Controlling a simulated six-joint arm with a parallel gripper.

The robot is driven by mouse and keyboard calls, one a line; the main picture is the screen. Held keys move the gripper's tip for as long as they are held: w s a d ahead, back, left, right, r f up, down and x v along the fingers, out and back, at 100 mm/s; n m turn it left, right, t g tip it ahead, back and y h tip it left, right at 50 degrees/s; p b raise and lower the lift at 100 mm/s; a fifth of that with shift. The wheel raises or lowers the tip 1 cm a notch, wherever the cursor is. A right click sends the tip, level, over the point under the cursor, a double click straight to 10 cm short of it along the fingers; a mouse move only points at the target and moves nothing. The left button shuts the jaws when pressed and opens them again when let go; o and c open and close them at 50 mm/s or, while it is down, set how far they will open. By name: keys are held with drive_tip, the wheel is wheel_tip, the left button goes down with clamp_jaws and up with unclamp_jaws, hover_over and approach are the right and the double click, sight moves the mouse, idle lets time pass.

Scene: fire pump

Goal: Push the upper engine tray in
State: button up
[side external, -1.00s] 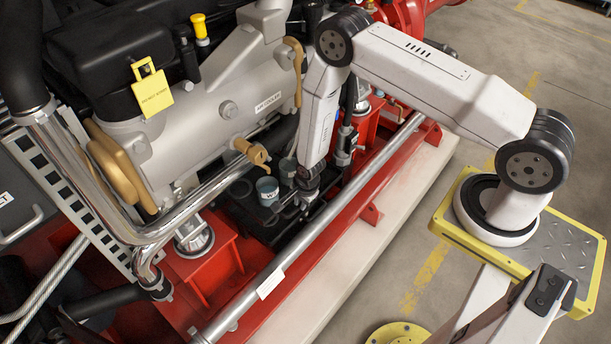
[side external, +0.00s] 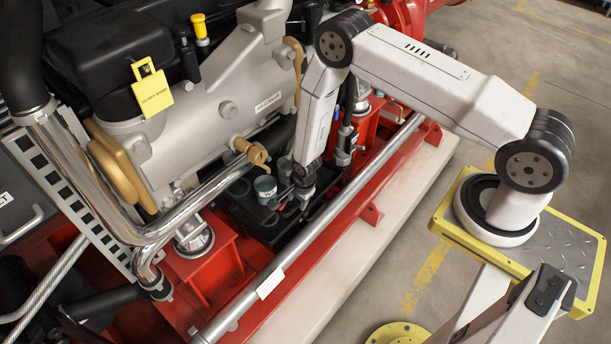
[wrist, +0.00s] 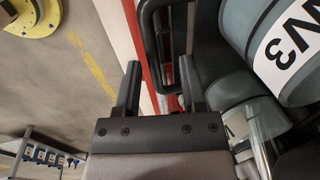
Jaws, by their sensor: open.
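A black engine tray (side external: 272,224) lies low beside the grey engine block, behind the silver rail, and holds small grey cups (side external: 265,186). I cannot clearly separate an upper tray from a lower one. My gripper (side external: 303,194) points down at the tray's right part, close to the cups; its fingers are hard to make out there.
A silver rail (side external: 340,204) on the red frame runs along the near side. A brass valve (side external: 251,151) juts out above the tray. A grey cylinder with a white label (wrist: 285,45) is close on the right in the wrist view. Open floor (side external: 400,245) lies to the right.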

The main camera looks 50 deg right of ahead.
drive_tip(key=shift+r, duration=0.1)
wheel_tip(320, 180, up, 7)
drive_tip(key=s, duration=0.1)
drive_tip(key=shift+s+r, duration=0.2)
idle(0.4)
drive_tip(key=shift+r, duration=0.1)
drive_tip(key=s+r+n, duration=0.2)
drive_tip(key=r+n, duration=0.3)
drive_tip(key=r, duration=0.3)
drive_tip(key=s+r+n, duration=0.2)
drive_tip(key=r+n, duration=0.2)
drive_tip(key=r, duration=0.4)
drive_tip(key=s+d+r+n, duration=0.1)
drive_tip(key=s+r+n, duration=0.7)
drive_tip(key=r, duration=0.1)
drive_tip(key=shift+s+r+n, duration=0.2)
drive_tip(key=shift+s+n, duration=0.2)
